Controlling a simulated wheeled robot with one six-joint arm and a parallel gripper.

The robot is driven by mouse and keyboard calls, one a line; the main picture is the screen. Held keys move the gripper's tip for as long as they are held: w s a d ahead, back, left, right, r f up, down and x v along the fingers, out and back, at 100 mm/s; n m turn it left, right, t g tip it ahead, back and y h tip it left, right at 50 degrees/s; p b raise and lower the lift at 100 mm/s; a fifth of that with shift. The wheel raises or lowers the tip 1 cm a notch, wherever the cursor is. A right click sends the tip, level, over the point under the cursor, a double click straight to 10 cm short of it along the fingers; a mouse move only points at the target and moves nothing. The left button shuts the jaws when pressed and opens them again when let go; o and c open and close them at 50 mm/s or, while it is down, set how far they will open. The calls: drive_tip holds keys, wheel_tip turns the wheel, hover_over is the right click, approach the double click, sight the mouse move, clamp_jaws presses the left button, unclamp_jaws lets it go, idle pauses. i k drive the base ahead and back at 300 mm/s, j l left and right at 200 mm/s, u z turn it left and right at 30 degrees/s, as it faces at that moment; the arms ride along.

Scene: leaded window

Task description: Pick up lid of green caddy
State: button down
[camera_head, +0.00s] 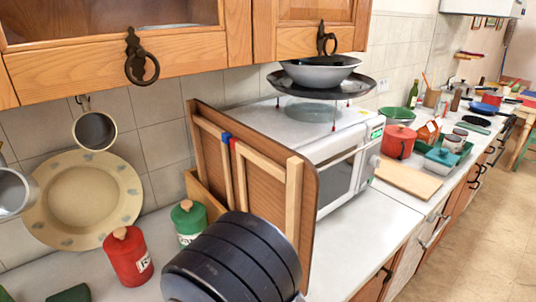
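The green caddy (190,238) stands on the counter beside the wooden panel. It is a small canister with a pale label. Its green lid (189,219) sits on top, with a round wooden knob in the middle. A large dark banded rounded shape in the foreground hides the caddy's lower right part. A similar red caddy (129,262) with a wooden-knobbed lid stands to the left and nearer.
A wooden panel (309,210) rises right of the green caddy, before a white microwave (345,178). A patterned plate (84,195) leans against the tiles, with a hanging pan (95,131) above. Wooden cupboards (190,55) overhang the counter. White counter (375,240) is clear at front right.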

sight(186, 212)
drive_tip(key=u, duration=1.65)
